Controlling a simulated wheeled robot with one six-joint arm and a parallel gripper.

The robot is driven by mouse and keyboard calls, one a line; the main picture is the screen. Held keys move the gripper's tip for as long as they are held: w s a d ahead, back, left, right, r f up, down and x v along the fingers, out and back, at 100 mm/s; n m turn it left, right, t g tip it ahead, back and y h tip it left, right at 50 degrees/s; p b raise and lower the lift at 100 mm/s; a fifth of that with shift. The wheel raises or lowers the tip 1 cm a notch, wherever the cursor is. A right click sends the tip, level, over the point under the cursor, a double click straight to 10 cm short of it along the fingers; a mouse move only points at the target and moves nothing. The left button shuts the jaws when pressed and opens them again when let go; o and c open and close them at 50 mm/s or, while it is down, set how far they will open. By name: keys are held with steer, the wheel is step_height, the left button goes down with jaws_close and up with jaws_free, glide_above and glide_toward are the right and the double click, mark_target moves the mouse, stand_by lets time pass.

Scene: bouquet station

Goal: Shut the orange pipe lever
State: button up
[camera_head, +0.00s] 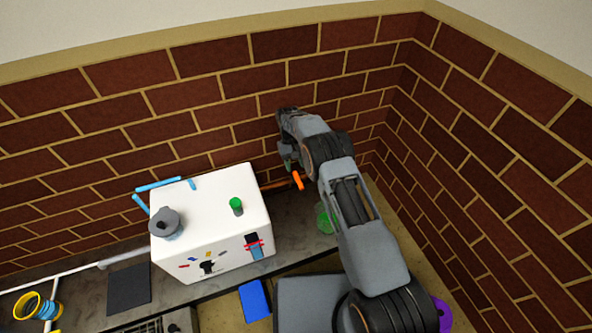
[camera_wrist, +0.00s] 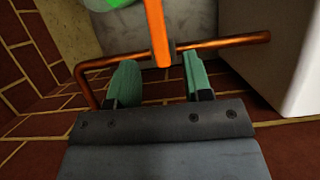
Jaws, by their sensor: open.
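The orange pipe lever (camera_wrist: 157,35) shows in the wrist view at the top middle, standing out from a copper pipe (camera_wrist: 222,43) and roughly square to it. In the head view the lever (camera_head: 298,180) is a short orange bar right of the white box. My gripper (camera_wrist: 158,80) is open, with its two green fingers apart. The lever's lower end lies in line with the gap between the fingers, and I see no contact. In the head view my gripper (camera_head: 288,163) is by the brick wall near the lever, partly hidden by my arm.
A white box (camera_head: 210,215) stands left of the lever, bearing a grey-lidded pot (camera_head: 166,223) and a green-topped item (camera_head: 237,205). A green glass-like object (camera_head: 325,219) is on the counter below my arm. Brick walls close in behind and to the right.

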steer(key=shift+p+v, duration=0.3)
steer(key=shift+v, duration=1.25)
steer(key=s+d+r+m+t+p, duration=0.1)
steer(key=s+d+r+p, duration=0.4)
steer(key=r, duration=1.2)
steer(key=s+d+r+t+p, duration=0.1)
steer(key=r+t+p, duration=0.1)
steer(key=r+p, duration=1.05)
steer(key=s+d+r+t+p, duration=0.1)
steer(key=s+r+p, duration=0.15)
steer(key=r, duration=0.45)
steer(key=s+d+r+m+y+p, duration=0.1)
steer(key=s+d+r+p, duration=0.1)
steer(key=s+r, duration=0.3)
steer(key=s+d+r+t+p, duration=0.1)
steer(key=s+r+p, duration=0.15)
steer(key=r, duration=0.55)
steer(key=s+d+r+t+p, duration=0.1)
steer(key=s+r+p, duration=0.2)
steer(key=s, duration=0.4)
steer(key=s+d+r+m+t+p, duration=0.1)
steer(key=s+r+p, duration=0.3)
steer(key=s, duration=0.3)
steer(key=shift+d+r+t+p, duration=0.3)
steer(key=shift+d+t+p, duration=0.1)
steer(key=shift+p, duration=0.4)
steer(key=shift+s, duration=0.1)
